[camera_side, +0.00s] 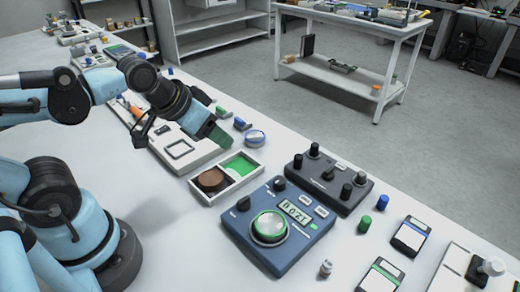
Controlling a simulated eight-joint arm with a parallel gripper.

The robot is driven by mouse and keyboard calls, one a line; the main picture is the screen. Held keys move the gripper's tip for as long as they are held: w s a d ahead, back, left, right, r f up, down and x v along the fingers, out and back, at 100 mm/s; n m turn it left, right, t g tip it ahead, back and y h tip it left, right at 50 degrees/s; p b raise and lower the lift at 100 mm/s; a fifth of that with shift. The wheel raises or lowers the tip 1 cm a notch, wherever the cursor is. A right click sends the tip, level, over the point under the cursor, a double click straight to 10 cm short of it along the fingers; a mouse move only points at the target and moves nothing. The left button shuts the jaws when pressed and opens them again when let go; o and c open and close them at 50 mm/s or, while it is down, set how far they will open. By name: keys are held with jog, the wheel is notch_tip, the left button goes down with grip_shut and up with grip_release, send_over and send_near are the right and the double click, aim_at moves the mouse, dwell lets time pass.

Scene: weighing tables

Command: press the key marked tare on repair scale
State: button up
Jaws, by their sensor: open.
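A blue scale (287,253), likely the repair scale, sits on the white table right of my arm. Two pale keys (307,200) and a green key (310,225) lie beside the display. Their markings are too small to read, so I cannot tell which is tare. My gripper (207,128) is open, up and left of the scale, above the table and apart from the scale. Its fingertips are hard to make out against the green and grey things there.
A dark box with several knobs (345,186) stands directly behind the scale. A white two-part tray (211,199) with a brown disc and green part lies left of it. Small green and blue cylinders (365,224), a small jar (325,268) and flat cards (410,236) lie right.

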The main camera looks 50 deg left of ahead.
grip_shut()
dwell(0.3)
dwell(1.4)
